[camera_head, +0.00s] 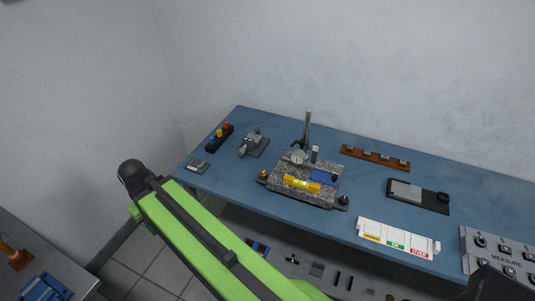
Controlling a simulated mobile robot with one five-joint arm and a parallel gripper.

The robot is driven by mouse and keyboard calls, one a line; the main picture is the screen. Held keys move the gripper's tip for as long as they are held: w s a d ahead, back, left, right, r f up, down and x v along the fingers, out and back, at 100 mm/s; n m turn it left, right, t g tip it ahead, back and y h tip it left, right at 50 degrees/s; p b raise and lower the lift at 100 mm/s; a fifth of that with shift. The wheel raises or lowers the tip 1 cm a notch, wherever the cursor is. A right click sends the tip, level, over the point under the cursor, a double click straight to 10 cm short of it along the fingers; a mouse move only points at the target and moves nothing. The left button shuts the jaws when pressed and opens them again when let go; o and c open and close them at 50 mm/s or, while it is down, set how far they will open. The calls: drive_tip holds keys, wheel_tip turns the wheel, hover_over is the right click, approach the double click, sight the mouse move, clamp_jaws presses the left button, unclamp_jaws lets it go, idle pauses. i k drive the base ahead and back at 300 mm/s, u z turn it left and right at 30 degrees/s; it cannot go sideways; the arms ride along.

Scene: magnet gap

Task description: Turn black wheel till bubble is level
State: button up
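A yellow spirit level (301,184) lies on a speckled granite plate (312,198) on the blue bench. The bubble is too small to read. A small black wheel (343,201) is at the plate's right front corner. A brass-coloured knob (263,174) is at its left end. My green arm runs from the bottom of the picture up to a black joint at the left, apart from the plate. I cannot make out my gripper's fingers, and nothing of mine touches the wheel.
On the blue bench (210,180) stand a dial gauge on a post (306,135), a wooden rack (375,158), a black tray (418,204), a white labelled bin strip (398,239) and a "MEASURE" panel (501,258). Another grey table (55,265) is at lower left.

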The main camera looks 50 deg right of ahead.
sight(343, 200)
drive_tip(key=z, duration=2.25)
